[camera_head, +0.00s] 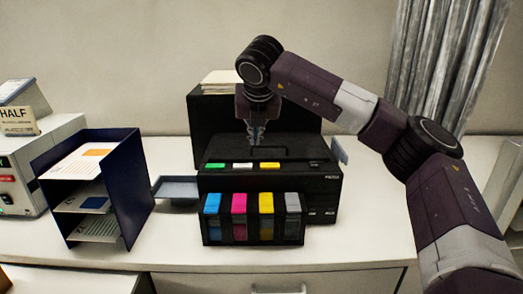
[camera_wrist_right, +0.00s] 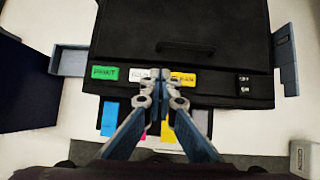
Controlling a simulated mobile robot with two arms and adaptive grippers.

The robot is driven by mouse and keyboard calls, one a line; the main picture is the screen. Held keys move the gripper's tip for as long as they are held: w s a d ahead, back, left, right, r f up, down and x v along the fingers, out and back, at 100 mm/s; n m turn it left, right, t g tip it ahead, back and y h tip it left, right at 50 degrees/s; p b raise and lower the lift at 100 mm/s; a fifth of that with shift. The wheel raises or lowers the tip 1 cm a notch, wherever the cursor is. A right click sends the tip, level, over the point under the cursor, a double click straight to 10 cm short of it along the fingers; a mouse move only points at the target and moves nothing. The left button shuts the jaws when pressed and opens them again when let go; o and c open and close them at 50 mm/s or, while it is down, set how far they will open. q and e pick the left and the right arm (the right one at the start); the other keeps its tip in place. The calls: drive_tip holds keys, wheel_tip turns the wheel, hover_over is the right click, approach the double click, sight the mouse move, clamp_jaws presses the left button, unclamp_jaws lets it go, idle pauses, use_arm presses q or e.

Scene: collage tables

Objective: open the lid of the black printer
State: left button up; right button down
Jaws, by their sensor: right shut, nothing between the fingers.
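The black printer (camera_head: 325,185) stands on the white counter in the middle of the head view. Its flat black lid (camera_head: 215,153) looks closed, with a raised handle bar (camera_wrist_right: 187,47) in the right wrist view. Green, white and yellow labelled buttons line the front edge of its top. My right gripper (camera_head: 256,140) points down over the printer top. In the right wrist view its fingers (camera_wrist_right: 158,78) are together and empty, in front of the handle and over the button strip. Whether they touch the printer cannot be told. My left gripper is not in view.
Colored ink cartridges (camera_head: 239,204) sit in a black holder at the printer's front. A small grey tray (camera_head: 176,188) juts out at its left. A dark blue paper rack (camera_head: 130,185) stands further left. A tall black panel (camera_head: 208,120) rises behind, with papers (camera_head: 221,78) above it.

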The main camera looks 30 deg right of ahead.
drive_tip(key=d, duration=0.2)
drive_tip(key=p, duration=0.5)
approach(261, 155)
drive_tip(key=shift+m+h, duration=0.3)
drive_tip(key=x, duration=0.5)
drive_tip(key=shift+s+a+f, duration=0.1)
drive_tip(key=shift+s+a, duration=0.05)
drive_tip(key=shift+a, duration=0.1)
drive_tip(key=shift+w+f, duration=0.2)
drive_tip(key=shift+f, duration=0.15)
drive_tip(key=shift+r, duration=0.15)
